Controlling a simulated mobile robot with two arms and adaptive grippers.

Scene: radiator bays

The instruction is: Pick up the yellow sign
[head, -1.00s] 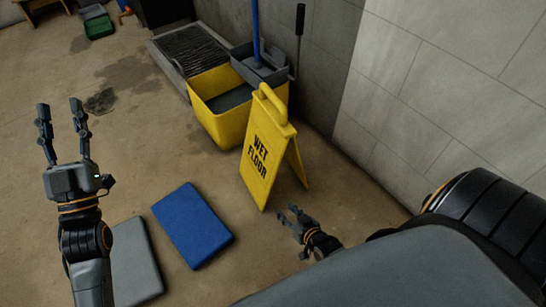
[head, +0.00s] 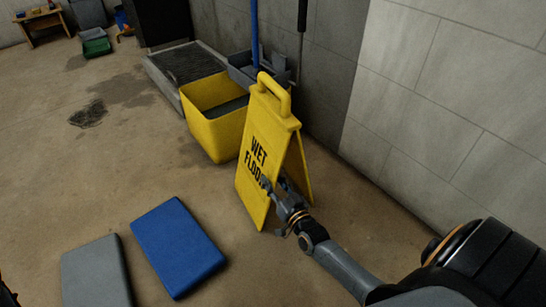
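The yellow wet floor sign (head: 252,165) stands upright as an A-frame on the floor, with a handle loop (head: 276,92) at its top. My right gripper (head: 272,188) is at the lower part of the sign, in front of its lettered panel's right edge. Its fingers overlap the sign in the picture. I cannot tell whether they touch it or how far apart they are. My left gripper is out of view; only a dark bit of what may be my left arm shows at the lower left edge.
A yellow mop bucket (head: 214,128) with a blue-handled mop stands just behind the sign. A tiled wall (head: 440,90) rises to the right. A blue pad (head: 178,246) and a grey pad (head: 96,275) lie on the floor at front left.

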